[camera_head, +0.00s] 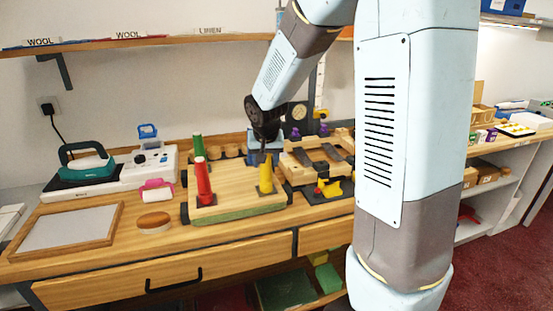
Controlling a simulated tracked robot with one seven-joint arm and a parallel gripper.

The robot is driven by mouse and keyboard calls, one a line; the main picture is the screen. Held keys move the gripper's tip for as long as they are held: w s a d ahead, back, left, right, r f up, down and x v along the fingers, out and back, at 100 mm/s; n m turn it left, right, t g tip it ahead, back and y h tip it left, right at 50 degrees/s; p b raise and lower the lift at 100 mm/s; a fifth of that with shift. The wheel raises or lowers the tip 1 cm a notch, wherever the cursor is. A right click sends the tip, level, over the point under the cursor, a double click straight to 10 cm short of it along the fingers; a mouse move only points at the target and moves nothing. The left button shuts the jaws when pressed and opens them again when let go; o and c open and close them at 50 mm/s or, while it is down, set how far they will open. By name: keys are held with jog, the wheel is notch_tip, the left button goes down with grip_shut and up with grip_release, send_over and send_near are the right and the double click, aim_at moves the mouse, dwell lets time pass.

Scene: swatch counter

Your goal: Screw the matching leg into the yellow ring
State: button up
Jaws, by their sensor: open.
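A wooden board with a green edge (235,190) lies on the counter. A yellow tapered leg (265,178) stands upright at its right side. A red leg (203,182) stands at its front left, and a green leg (198,148) stands behind the red one. The red and yellow legs stand on dark square bases. A separate yellow ring cannot be made out, and I cannot tell whether the yellow leg sits in one.
A green iron (86,168) and a white machine (148,160) stand left. A framed panel (70,240) and a brown oval block (154,222) lie in front of them. A wooden rack with dark pieces (300,163) and a yellow part (330,187) crowd the board's right.

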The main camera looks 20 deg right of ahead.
jog(key=shift+d+n+y, duration=0.1)
jog(key=shift+n+y, duration=0.6)
jog(key=shift+n, duration=1.05)
jog(key=shift+n+y, duration=0.7)
jog(key=shift+n, duration=1.05)
jog(key=n+g+y, duration=0.1)
jog(key=n, duration=0.2)
jog(key=n+y, duration=0.1)
jog(key=n, duration=0.3)
jog(key=shift+w+g, duration=0.1)
jog(key=shift+g, duration=0.3)
jog(key=shift+c, duration=0.4)
jog(key=c, duration=0.7)
jog(key=m+t+h, duration=0.1)
jog(key=m, duration=0.2)
jog(key=shift+m, duration=0.3)
jog(key=m+h, duration=0.1)
jog(key=m, duration=0.3)
jog(key=shift+t, duration=0.4)
jog(key=shift+c, duration=0.2)
jog(key=shift+m+h, duration=0.9)
jog(key=shift+m, duration=1.1)
jog(key=shift+m+h, duration=0.7)
jog(key=shift+m, duration=0.9)
